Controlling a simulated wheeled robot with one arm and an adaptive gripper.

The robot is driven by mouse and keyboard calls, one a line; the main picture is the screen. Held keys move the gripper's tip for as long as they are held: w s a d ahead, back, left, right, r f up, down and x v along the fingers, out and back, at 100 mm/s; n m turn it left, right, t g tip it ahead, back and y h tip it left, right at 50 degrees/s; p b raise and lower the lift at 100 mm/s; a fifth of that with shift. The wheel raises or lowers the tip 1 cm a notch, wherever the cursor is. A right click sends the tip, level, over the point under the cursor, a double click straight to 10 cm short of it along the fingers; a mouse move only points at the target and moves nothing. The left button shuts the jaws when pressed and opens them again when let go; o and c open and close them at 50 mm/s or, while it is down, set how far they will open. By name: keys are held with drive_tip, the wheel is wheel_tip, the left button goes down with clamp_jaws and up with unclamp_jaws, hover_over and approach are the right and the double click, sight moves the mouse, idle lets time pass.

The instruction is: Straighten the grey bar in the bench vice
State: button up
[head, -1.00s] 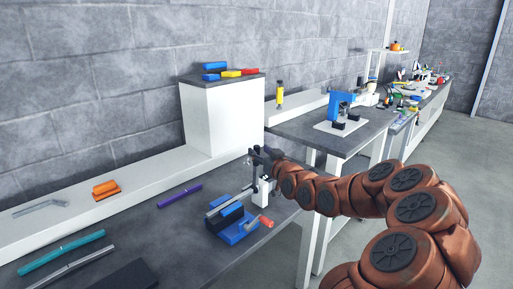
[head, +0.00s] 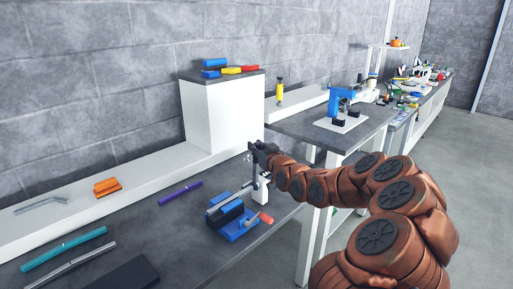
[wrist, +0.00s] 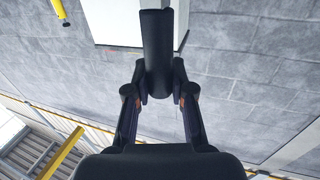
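The blue bench vice (head: 233,222), with an orange handle (head: 265,218), stands near the bench's right front edge in the head view. The grey bar (head: 228,201) lies across its jaws and slants up to the right. Its far end runs toward the space under my gripper, where the detail is too small to read. My gripper (head: 256,151) is above and to the right of the vice. In the wrist view my gripper (wrist: 157,78) has its two fingers closed against a dark tube (wrist: 157,45). I cannot tell whether the tube touches the bar.
Purple (head: 180,193), teal (head: 63,249) and grey (head: 85,259) strips lie on the bench. A black slab (head: 125,276) is at the front. An orange block (head: 107,187) and bent grey strip (head: 40,205) lie on the white ledge. A white cabinet (head: 222,115) stands behind.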

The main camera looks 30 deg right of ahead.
clamp_jaws()
drive_tip(key=shift+w, duration=0.1)
drive_tip(key=shift+w+a+f+g+b, duration=0.1)
drive_tip(key=shift+w+a+g+b, duration=0.1)
drive_tip(key=shift+w+g+b, duration=0.25)
drive_tip(key=shift+w+a+n+g, duration=0.1)
drive_tip(key=shift+w+n+g, duration=0.25)
drive_tip(key=shift+w, duration=0.3)
drive_tip(key=o, duration=0.7)
unclamp_jaws()
drive_tip(key=shift+c, duration=0.2)
